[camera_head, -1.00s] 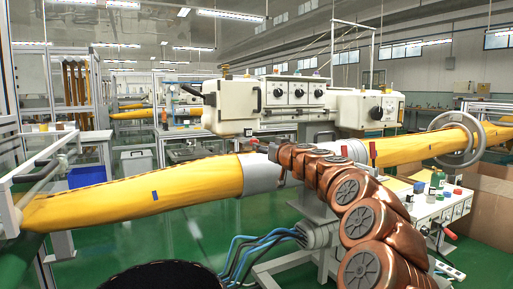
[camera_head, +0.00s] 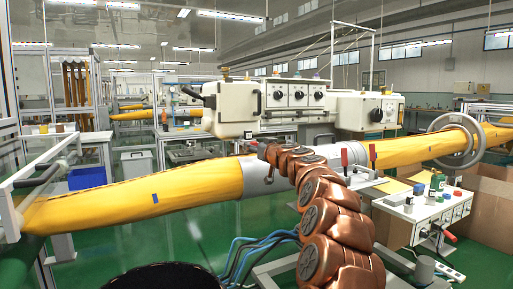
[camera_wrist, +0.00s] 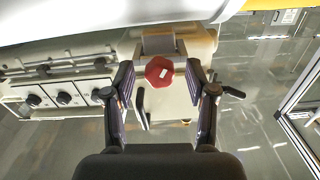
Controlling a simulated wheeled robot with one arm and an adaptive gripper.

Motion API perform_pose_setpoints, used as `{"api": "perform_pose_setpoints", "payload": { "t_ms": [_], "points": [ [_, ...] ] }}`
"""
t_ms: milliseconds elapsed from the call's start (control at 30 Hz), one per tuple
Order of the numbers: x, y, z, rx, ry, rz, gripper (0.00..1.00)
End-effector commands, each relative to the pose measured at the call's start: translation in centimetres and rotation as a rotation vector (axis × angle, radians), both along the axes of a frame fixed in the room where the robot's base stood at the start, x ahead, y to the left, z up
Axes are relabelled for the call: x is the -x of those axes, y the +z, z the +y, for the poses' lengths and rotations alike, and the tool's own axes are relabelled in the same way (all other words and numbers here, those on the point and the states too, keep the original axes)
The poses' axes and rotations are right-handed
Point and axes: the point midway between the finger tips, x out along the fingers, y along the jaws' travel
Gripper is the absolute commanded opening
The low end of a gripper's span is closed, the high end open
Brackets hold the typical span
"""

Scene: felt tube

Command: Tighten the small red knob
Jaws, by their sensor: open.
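The small red knob (camera_wrist: 159,70) shows in the wrist view, an angular red disc with a small pale mark, in front of a grey block on a cream housing (camera_wrist: 192,42). My gripper (camera_wrist: 160,78) is open, with one dark finger on each side of the knob. Gaps show between the fingers and the knob, and I cannot tell the remaining depth. In the head view my copper-coloured arm reaches up to the grey collar around the yellow tube (camera_head: 190,185). The knob cannot be made out there, and the fingers are not clear.
A black lever (camera_wrist: 142,107) stands close to my left finger in the wrist view. A panel with several black dials (camera_wrist: 65,98) is to the left. In the head view, a cream control box (camera_head: 233,107) stands behind the tube, and red-handled clamps (camera_head: 372,152) are right of my arm.

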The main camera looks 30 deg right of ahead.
Motion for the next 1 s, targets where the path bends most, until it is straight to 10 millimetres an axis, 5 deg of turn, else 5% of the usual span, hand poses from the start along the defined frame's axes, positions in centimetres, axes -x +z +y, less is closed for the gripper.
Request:
{"api": "perform_pose_setpoints", "payload": {
  "t_ms": [233,767,1000],
  "points": [
    [-0.01,0.02,-0.01,0.0,0.0,0.0,0.56],
    [0.0,0.03,-0.01,0.001,0.0,0.0,0.01],
    [-0.01,0.04,0.02,-0.011,0.001,-0.001,0.0]
  ]
}}
